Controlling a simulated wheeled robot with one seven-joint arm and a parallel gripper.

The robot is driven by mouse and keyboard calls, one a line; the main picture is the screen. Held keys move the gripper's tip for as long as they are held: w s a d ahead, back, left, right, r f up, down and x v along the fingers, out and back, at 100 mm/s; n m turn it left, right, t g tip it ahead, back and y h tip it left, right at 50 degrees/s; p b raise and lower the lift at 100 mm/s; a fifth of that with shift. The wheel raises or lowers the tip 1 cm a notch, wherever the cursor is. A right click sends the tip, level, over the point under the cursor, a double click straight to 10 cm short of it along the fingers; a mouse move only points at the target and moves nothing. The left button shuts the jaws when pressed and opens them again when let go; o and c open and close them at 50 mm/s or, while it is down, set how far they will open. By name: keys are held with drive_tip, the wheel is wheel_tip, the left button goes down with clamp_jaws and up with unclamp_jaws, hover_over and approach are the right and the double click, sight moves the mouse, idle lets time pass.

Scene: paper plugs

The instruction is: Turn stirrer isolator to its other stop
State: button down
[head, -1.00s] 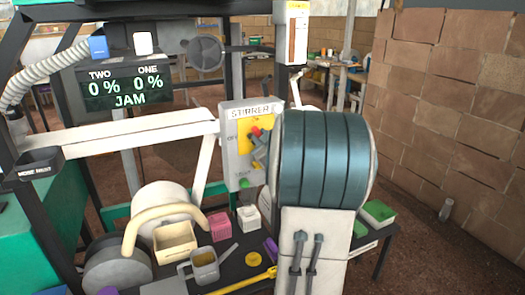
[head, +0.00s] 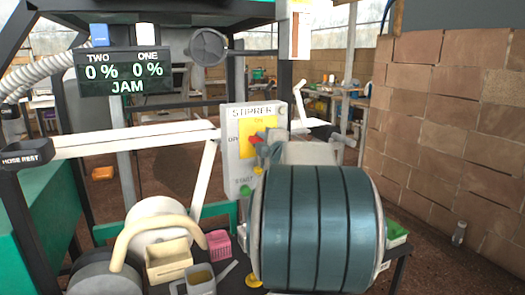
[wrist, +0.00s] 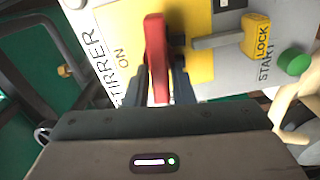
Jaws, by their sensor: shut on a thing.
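The stirrer isolator is a grey box (head: 231,161) with a yellow plate (head: 246,131) marked ON at the top; a partly covered word stands at its left. Its red handle (head: 254,138) shows small at the plate's lower part, and large in the wrist view (wrist: 156,45). My gripper (wrist: 160,84) is shut on the red handle, one dark finger on each side. In the head view my own arm hides most of the gripper and the box's lower right. The handle's exact angle is hard to tell.
A yellow LOCK tab (wrist: 257,36) on a grey bar and a green START button (wrist: 294,62) sit beside the handle. A display (head: 124,72) reads JAM, with 0 % for TWO and ONE. A white beam (head: 130,140) runs left of the box. A brick wall stands right.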

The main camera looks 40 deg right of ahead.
drive_tip(key=shift+f+n+b, duration=0.2)
drive_tip(key=shift+n+b, duration=0.3)
drive_tip(key=shift+n, duration=0.2)
drive_tip(key=c, duration=1.4)
unclamp_jaws()
drive_tip(key=shift+o, duration=0.2)
drive_tip(key=shift+r, duration=0.1)
drive_tip(key=p+v, duration=0.2)
drive_tip(key=v, duration=1.2)
drive_tip(key=shift+d, duration=0.1)
